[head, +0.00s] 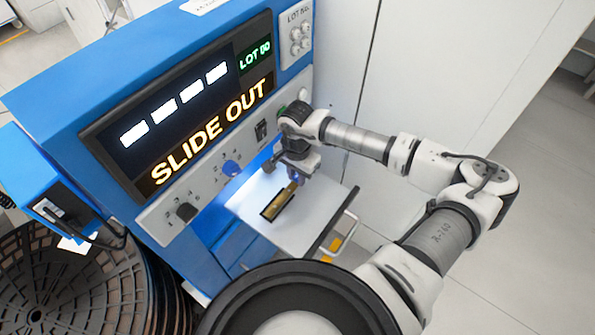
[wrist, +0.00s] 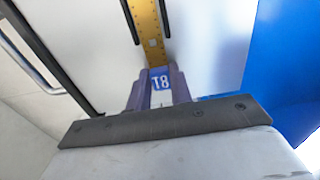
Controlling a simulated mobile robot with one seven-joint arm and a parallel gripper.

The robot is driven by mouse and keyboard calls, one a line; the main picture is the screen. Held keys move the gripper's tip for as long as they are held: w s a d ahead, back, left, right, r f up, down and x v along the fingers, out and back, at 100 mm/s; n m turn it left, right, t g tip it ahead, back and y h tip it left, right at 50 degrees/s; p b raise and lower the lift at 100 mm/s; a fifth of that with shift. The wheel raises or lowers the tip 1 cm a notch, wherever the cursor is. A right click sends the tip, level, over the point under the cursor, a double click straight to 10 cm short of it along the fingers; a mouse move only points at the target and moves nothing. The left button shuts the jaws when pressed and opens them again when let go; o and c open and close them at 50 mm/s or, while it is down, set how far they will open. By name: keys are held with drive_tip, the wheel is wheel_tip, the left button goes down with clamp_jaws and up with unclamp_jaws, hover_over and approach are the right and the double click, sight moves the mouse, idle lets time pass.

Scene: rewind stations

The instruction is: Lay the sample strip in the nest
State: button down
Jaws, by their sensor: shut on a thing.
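The sample strip (head: 281,203) is a narrow gold band over a white slide plate (head: 255,190) drawn out of the blue machine. It also shows in the wrist view (wrist: 149,28), running away from my fingers. The nest (head: 265,214) shows as a dark outline around the strip; in the wrist view its black edges (wrist: 131,22) lie on both sides of the strip. My gripper (head: 294,185) is shut on the strip's near end, low over the plate. I cannot tell whether the strip touches the nest floor. The fingers hide the gripped end.
The blue machine (head: 60,85) stands behind the plate, with a display (head: 190,100) reading SLIDE OUT and LOT 00. A handle (head: 346,230) sticks out at the plate's right. Dark reels (head: 70,285) are stacked at lower left. Floor is clear at far right.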

drive_tip(key=shift+w+d+f, duration=0.1)
drive_tip(key=shift+w+f, duration=0.05)
drive_tip(key=shift+f, duration=0.1)
drive_tip(key=c, duration=1.3)
unclamp_jaws()
drive_tip(key=shift+o, duration=0.2)
wheel_tip(320, 180, up, 12)
drive_tip(key=b, duration=0.1)
drive_tip(key=shift+b, duration=0.35)
